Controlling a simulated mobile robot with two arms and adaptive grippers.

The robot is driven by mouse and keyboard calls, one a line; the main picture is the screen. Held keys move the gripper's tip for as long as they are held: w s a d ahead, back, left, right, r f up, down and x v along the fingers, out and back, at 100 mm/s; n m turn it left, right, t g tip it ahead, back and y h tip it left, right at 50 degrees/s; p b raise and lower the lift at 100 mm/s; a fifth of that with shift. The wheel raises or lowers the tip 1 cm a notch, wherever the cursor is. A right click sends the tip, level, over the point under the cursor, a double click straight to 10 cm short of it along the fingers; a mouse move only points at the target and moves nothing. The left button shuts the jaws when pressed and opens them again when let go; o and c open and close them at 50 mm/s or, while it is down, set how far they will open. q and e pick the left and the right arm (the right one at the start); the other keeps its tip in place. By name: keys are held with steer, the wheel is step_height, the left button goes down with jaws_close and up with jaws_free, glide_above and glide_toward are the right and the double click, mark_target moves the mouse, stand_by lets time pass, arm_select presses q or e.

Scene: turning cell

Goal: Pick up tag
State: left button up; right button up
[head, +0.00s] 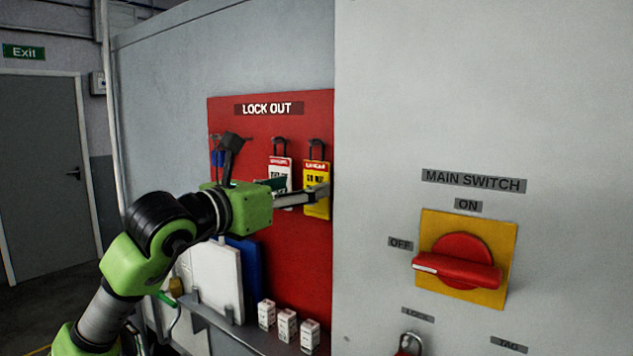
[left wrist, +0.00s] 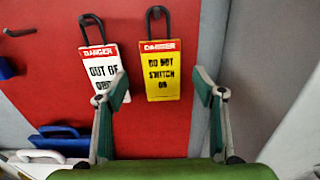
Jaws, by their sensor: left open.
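A yellow tag (head: 316,205) with a red danger header and a white tag (head: 279,170) with a red header hang side by side by dark loops on the red lock out board (head: 296,255). My left gripper (head: 300,188) is open in front of the board. In the left wrist view its fingers (left wrist: 162,92) stand either side of the yellow tag; the left finger partly covers the white tag. My right gripper is not in view.
A red rotary main switch (head: 457,262) on a yellow plate is on the grey cabinet to the right. Below the board, a shelf (head: 228,326) holds several small white boxes (head: 287,326); a white panel (head: 215,278) and a blue one (head: 245,275) stand beside them.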

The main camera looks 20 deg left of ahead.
mark_target(315, 183)
arm_select(q)
steer(key=p+x, duration=0.2)
steer(key=x, duration=0.2)
steer(key=shift+w+d, duration=0.1)
steer(key=shift+d, duration=0.05)
steer(key=shift+w, duration=0.15)
steer(key=c, duration=1.2)
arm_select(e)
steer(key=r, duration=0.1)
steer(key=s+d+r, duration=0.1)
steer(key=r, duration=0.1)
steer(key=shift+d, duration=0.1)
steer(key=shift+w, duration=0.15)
